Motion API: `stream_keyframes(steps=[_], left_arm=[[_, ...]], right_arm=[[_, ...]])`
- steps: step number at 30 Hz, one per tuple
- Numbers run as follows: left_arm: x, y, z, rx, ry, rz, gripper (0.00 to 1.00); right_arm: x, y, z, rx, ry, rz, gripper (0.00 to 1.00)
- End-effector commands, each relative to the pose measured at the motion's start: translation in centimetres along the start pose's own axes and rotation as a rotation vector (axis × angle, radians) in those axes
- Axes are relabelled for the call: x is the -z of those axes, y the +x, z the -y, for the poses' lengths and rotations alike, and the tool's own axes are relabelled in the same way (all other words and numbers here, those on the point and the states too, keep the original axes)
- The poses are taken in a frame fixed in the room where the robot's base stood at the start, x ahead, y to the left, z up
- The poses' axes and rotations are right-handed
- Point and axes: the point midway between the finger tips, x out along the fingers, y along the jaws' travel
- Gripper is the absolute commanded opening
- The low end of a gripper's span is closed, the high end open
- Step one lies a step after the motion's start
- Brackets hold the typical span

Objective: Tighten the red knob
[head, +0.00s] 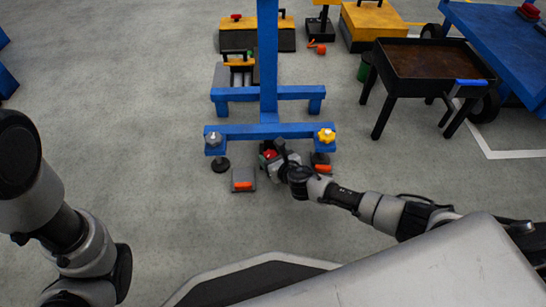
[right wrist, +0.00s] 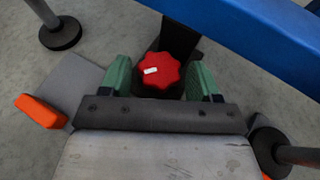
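The red knob (right wrist: 158,73) is a lobed knob with a small white label on top. It lies between the two green fingers of my right gripper (right wrist: 160,84) in the right wrist view. The fingers stand apart, one on each side of the knob, with a thin gap seeming to show on both sides. In the head view the red knob (head: 269,154) is a small red patch low at the blue stand, partly hidden by my right gripper (head: 270,161). My left gripper does not show; only left arm links are at the left edge.
The blue stand (head: 268,131) has a silver knob (head: 213,139) and a yellow knob (head: 327,135) on its crossbar. Orange pedals (head: 243,185) lie on the floor beside it. A dark cart (head: 433,62) stands at the right. The floor at the left is clear.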

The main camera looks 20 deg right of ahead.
Motion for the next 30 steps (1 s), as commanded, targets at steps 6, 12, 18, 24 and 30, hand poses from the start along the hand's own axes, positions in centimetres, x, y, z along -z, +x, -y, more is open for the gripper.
stream_keyframes(steps=[6,12,18,24,30], left_arm=[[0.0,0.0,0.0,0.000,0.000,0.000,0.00],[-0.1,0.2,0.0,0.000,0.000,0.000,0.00],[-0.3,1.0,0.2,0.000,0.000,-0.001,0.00],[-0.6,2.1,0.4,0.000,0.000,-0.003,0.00],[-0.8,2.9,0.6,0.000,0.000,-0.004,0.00]], right_arm=[[0.0,0.0,0.0,0.000,0.000,0.000,0.28],[0.0,-0.1,-0.1,0.012,0.006,0.000,0.27],[-0.1,-0.1,-0.3,0.080,0.037,-0.001,0.27],[-0.3,-0.1,-0.6,0.210,0.092,-0.002,0.27],[-0.2,0.0,-0.8,0.359,0.152,-0.002,0.27]])
